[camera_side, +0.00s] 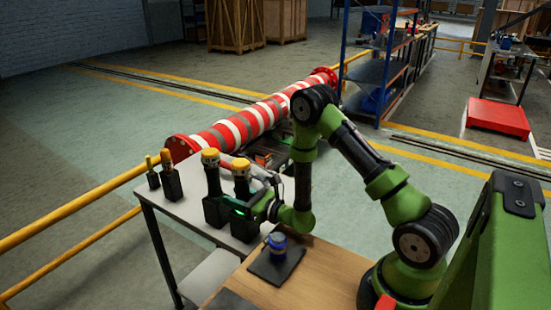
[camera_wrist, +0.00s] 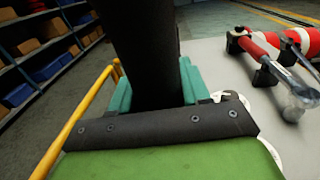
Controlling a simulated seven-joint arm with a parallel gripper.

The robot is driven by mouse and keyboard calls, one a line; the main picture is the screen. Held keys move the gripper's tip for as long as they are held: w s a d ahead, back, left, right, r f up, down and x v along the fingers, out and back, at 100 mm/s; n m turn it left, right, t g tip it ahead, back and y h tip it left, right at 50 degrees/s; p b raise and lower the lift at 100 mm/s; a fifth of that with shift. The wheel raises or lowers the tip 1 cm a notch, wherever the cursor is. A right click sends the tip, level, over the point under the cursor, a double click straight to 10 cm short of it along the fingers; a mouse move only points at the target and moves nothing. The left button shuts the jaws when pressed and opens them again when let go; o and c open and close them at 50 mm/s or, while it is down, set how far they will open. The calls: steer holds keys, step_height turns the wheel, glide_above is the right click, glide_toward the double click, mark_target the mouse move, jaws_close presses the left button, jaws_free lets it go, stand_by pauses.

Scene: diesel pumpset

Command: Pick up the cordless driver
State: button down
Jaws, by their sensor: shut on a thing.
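The cordless driver (camera_side: 242,188) appears to be the right one of two similar dark upright tools with orange-yellow tops on the light table. My gripper (camera_side: 240,210) is shut on its dark body, low down and from the right side. In the wrist view, the dark body (camera_wrist: 148,45) rises between the teal fingers of my gripper (camera_wrist: 155,92). The driver looks upright over its black block-like base. I cannot tell whether it is lifted clear of the table.
A similar tool (camera_side: 211,180) stands close on the left. Two smaller upright tools (camera_side: 161,178) stand farther left. A red-and-white striped pipe (camera_side: 245,122) lies behind. A blue item (camera_side: 278,244) sits on a dark mat in front. Yellow railing (camera_side: 80,202) runs past the table's left side.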

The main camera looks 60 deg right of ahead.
step_height(320, 180, up, 18)
glide_above(234, 160)
steer(key=shift+f, duration=0.1)
stand_by(0.4)
steer(key=c, duration=1)
jaws_free()
steer(key=shift+c, duration=0.2)
jaws_close()
steer(key=s+d+f+m, duration=0.6)
steer(key=s+f+m, duration=0.1)
steer(key=f+m, duration=0.2)
steer(key=s+d+f+m+h, duration=0.1)
steer(key=s+d+f+m, duration=0.4)
steer(key=s+f+m, duration=0.2)
steer(key=f+m, duration=0.1)
steer(key=m, duration=0.1)
steer(key=shift+s+d+f+m+t, duration=0.15)
steer(key=shift+d+f+m+t, duration=0.2)
steer(key=shift+m+t, duration=0.05)
